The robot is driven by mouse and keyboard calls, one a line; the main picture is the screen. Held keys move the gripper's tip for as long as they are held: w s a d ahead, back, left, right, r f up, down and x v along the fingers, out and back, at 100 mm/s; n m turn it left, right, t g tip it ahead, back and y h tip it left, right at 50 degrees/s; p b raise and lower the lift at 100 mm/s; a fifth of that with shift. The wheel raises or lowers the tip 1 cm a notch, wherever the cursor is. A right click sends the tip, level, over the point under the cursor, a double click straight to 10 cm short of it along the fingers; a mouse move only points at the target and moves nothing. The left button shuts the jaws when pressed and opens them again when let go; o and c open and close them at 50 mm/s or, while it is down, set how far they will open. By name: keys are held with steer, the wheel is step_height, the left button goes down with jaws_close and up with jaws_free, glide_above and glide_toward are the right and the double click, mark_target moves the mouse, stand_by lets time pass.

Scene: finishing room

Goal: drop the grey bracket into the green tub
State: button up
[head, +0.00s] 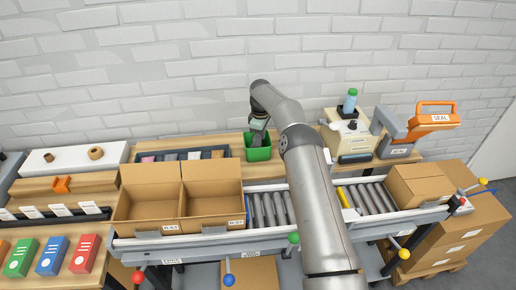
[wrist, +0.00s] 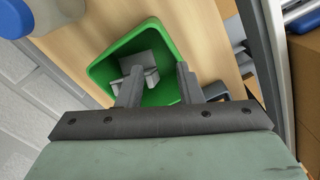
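The green tub (head: 258,154) stands on the wooden bench at the back, below my gripper (head: 259,136). In the wrist view the tub (wrist: 101,74) opens toward the camera. The grey bracket (wrist: 146,62) shows inside the tub's outline, beyond my fingertips. In the wrist view my gripper (wrist: 157,78) has its two fingers well apart, with a gap between the bracket and the right finger. The left finger overlaps part of the bracket in the picture. The bracket cannot be made out in the head view.
A dark divided tray (head: 180,156) lies left of the tub. Open cardboard boxes (head: 150,205) and a roller conveyor (head: 268,208) are in front. A dark grey part (wrist: 215,91) lies beside the tub.

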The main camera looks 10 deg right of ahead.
step_height(320, 180, up, 12)
stand_by(0.6)
steer(key=s+a+r+m+b, duration=0.2)
steer(key=s+a+r, duration=0.2)
steer(key=s+r, duration=0.4)
steer(key=s+d+r+m+h, duration=0.1)
steer(key=s+r+m, duration=0.25)
steer(key=s, duration=0.75)
steer(key=s+d+f+m, duration=0.1)
steer(key=s+f+m, duration=0.1)
steer(key=s, duration=0.8)
steer(key=s+d+f+m+b, duration=0.1)
steer(key=s+f, duration=0.3)
steer(key=s, duration=0.7)
steer(key=s+d+f+m+t+y+b, duration=0.1)
steer(key=s+f+m, duration=0.3)
steer(key=s, duration=0.7)
steer(key=shift+d, duration=0.4)
